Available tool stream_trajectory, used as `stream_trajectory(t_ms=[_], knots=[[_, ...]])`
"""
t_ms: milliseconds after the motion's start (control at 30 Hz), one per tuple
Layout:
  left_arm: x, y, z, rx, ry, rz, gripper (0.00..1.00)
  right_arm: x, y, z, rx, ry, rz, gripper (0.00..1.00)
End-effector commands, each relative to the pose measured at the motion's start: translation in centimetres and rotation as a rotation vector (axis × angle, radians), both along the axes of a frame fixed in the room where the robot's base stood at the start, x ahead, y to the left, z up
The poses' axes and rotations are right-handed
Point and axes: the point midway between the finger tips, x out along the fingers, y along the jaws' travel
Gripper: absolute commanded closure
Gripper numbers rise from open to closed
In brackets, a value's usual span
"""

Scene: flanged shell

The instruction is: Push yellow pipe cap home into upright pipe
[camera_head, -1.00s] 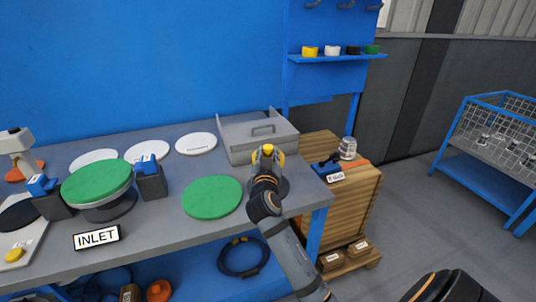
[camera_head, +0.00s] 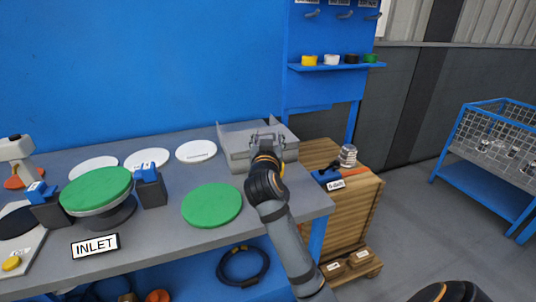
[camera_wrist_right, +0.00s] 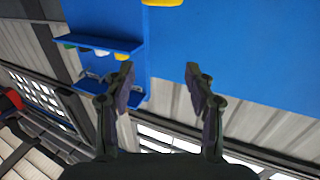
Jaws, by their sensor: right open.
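A yellow edge (camera_wrist_right: 164,2) shows at the top of the right wrist view, apart from the fingers. The upright pipe is not clearly visible. My left gripper is not in view.
The grey box (camera_head: 238,149) stands behind my right gripper. A green disc (camera_head: 212,205) lies left of my arm, and a green-topped round part (camera_head: 97,189) stands farther left. A shelf (camera_head: 337,67) holds yellow, white, black and green caps. A wooden crate (camera_head: 350,205) stands right of the bench.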

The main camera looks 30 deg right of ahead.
Motion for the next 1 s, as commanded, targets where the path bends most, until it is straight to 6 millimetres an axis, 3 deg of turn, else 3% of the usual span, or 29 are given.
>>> stream_trajectory(t_ms=[200,1000], knots=[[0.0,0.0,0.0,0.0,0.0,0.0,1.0,0.0,0.0,1.8,0.001,0.001,0.0,0.45],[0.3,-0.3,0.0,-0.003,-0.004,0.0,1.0,0.0,0.0,1.8,0.001,0.001,0.0,0.45]])
